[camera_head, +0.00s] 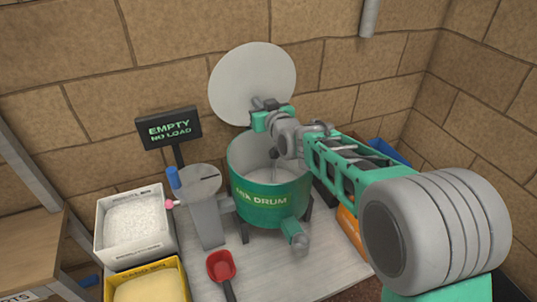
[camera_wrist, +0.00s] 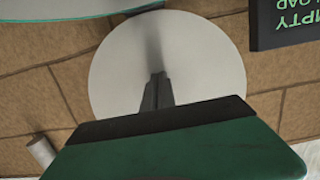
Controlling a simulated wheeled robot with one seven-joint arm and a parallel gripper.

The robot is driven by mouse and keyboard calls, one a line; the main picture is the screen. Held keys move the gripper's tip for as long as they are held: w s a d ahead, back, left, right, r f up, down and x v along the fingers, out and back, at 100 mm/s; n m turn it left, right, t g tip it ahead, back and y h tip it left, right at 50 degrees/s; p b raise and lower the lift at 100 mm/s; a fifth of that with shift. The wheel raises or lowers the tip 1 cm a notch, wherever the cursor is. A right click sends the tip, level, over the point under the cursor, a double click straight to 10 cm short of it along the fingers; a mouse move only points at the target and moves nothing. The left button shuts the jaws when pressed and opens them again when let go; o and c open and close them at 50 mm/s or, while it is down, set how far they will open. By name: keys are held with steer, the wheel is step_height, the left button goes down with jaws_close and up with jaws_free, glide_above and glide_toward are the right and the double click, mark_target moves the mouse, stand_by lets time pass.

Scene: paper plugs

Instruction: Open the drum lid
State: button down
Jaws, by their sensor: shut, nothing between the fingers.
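The green drum (camera_head: 268,197), marked "MIX DRUM", stands on a pale base with its top open. Its round grey-white lid (camera_head: 248,75) stands raised, nearly upright, behind the drum mouth. The lid also fills the middle of the wrist view (camera_wrist: 120,70). My gripper (camera_head: 259,103) is above the drum's rear rim, in front of the lower part of the lid. In the wrist view my gripper's fingers (camera_wrist: 157,82) are together and empty, pointing at the lid face. I cannot tell whether they touch it. My arm hides part of the drum's right side.
A sign reading "EMPTY NO LOAD" (camera_head: 169,128) stands left of the drum. A grey stand (camera_head: 205,205), a white bin (camera_head: 104,235), a yellow bin (camera_head: 180,270) and a red scoop (camera_head: 221,266) are at the left and front. A brick wall (camera_head: 60,60) is close behind.

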steer(key=v, duration=0.2)
steer(key=b+v, duration=0.1)
steer(key=v, duration=0.2)
steer(key=shift+s+d+f+b, duration=0.15)
steer(key=shift+s+f+b, duration=0.1)
steer(key=shift+s+b, duration=0.15)
steer(key=s+d+f+m+g+h+p, duration=0.1)
steer(key=s+d+f+g+h, duration=0.1)
steer(key=s+d, duration=0.5)
steer(key=s+d+f+m+g+h+p, duration=0.1)
steer(key=s+d+f+g, duration=0.4)
steer(key=s, duration=0.7)
steer(key=s+d+f+m+g+h+p, duration=0.1)
steer(key=s+d+f+m+g+h, duration=0.2)
steer(key=s+d, duration=0.6)
steer(key=shift+s+f+g+h+p, duration=0.4)
steer(key=shift+s+f+g+h, duration=0.2)
steer(key=shift+s+f+h, duration=0.15)
steer(key=shift+w, duration=0.1)
